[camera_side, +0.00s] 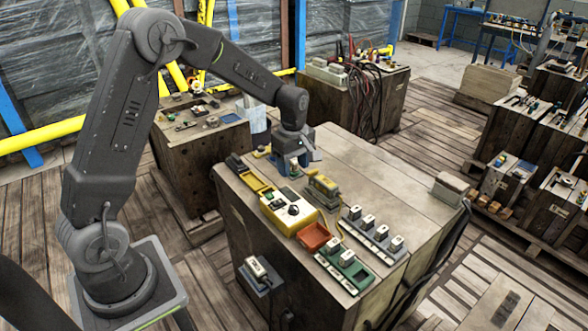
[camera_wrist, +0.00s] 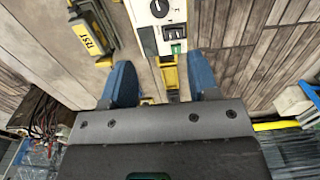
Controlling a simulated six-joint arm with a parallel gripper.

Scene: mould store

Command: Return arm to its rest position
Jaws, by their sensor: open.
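My gripper (camera_side: 291,165) is at the far end of the wooden block's top (camera_side: 370,165) in the side view, pointing down. In the wrist view my gripper (camera_wrist: 160,84) shows two blue fingers spread wide apart. No held object shows between them. A yellow fixture (camera_wrist: 170,76) lies below, in the gap between the fingers. A yellow box with a white face and black knob (camera_side: 291,212) stands in front of the gripper. The same box shows ahead of the fingers in the wrist view (camera_wrist: 160,30).
An orange tray (camera_side: 314,237), a green rack (camera_side: 343,272) and a grey rack (camera_side: 374,236) with several small blocks sit near the front. A yellow-grey device (camera_side: 324,190) stands right of the gripper. The block top's right side is mostly bare, with a pale box (camera_side: 450,188) at its edge.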

